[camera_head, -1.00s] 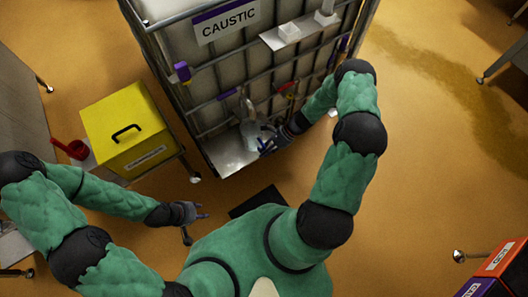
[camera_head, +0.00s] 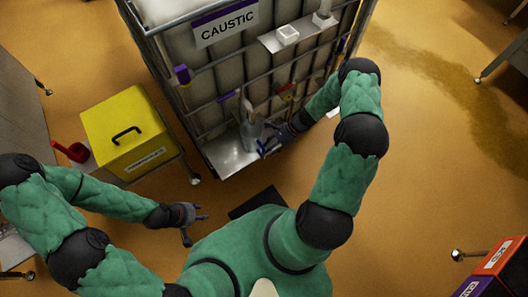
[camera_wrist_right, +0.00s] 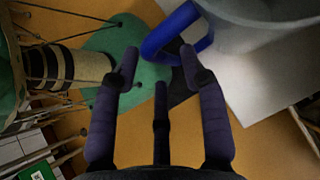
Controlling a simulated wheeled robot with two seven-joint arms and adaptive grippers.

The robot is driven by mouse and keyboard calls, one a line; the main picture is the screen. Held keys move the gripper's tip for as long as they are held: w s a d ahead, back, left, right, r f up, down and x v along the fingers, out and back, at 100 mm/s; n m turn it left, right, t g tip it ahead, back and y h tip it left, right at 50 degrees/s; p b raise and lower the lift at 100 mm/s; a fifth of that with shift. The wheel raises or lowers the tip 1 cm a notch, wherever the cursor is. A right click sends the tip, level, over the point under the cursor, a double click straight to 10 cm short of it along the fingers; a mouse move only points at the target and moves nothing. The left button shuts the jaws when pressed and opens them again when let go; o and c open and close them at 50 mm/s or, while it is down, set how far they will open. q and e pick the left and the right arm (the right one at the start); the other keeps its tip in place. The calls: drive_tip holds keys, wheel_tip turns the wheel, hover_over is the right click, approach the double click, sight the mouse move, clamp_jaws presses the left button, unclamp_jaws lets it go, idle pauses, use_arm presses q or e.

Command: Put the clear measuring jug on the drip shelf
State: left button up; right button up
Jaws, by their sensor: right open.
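The clear measuring jug (camera_head: 251,133) is at the lower front of the caged tank, over the metal drip shelf (camera_head: 229,158); it looks upright and its base appears to be on the shelf. In the right wrist view the jug's clear body (camera_wrist_right: 265,22) is at the top right, with its blue handle (camera_wrist_right: 204,42) just beyond my fingertips. My right gripper (camera_wrist_right: 160,58) is open beside the handle, not closed on it. The pale shelf (camera_wrist_right: 275,100) lies below the jug there. My left gripper (camera_head: 203,212) is low and away from the jug, seemingly empty; its fingers look apart.
The caged tank labelled CAUSTIC (camera_head: 226,24) stands behind the shelf. A small upper ledge (camera_head: 307,38) holds white items. A yellow box (camera_head: 124,130) and a red scoop (camera_head: 72,151) are to the left.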

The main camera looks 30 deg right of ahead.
drive_tip(key=p+v, duration=0.2)
drive_tip(key=v, duration=0.7)
drive_tip(key=shift+r, duration=0.1)
idle(1.1)
